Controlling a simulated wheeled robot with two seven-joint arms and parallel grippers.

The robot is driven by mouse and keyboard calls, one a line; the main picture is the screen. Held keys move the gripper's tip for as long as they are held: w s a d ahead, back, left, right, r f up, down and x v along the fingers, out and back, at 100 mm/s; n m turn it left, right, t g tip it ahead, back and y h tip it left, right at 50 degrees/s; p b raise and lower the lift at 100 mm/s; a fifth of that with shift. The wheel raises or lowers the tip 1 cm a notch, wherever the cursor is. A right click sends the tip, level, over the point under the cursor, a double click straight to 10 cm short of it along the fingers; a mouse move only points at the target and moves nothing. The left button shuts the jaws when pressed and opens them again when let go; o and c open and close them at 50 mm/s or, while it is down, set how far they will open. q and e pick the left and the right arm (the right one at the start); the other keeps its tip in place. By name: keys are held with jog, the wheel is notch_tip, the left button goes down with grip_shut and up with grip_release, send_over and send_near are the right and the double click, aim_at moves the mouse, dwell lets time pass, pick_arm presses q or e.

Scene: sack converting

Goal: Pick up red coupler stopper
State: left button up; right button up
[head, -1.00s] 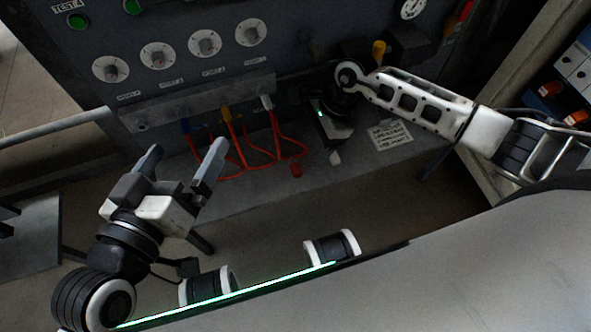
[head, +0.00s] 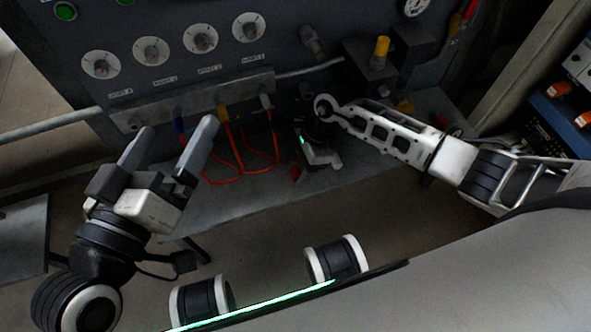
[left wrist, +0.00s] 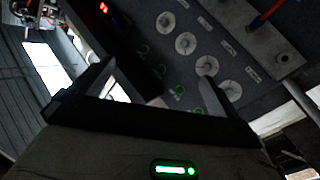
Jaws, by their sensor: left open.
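A small red piece (head: 294,173), which looks like the red coupler stopper, is on the grey shelf (head: 225,205) below the panel in the head view. My right gripper (head: 322,160) points down at the shelf just right of it, and they look apart. The right gripper's fingers are dark and small, so I cannot tell how far they are parted. My left gripper (head: 170,140) is open and empty at the left, in front of the panel. Its fingers also show in the left wrist view (left wrist: 150,88), with nothing between them.
Red hoses (head: 238,165) loop from a manifold bar (head: 195,102) onto the shelf. A yellow-topped fitting (head: 382,52) stands on a dark block at the right. Dials (head: 151,51) line the panel. A grey rail (head: 50,127) runs at the left.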

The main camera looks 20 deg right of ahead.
jog(key=c, duration=0.7)
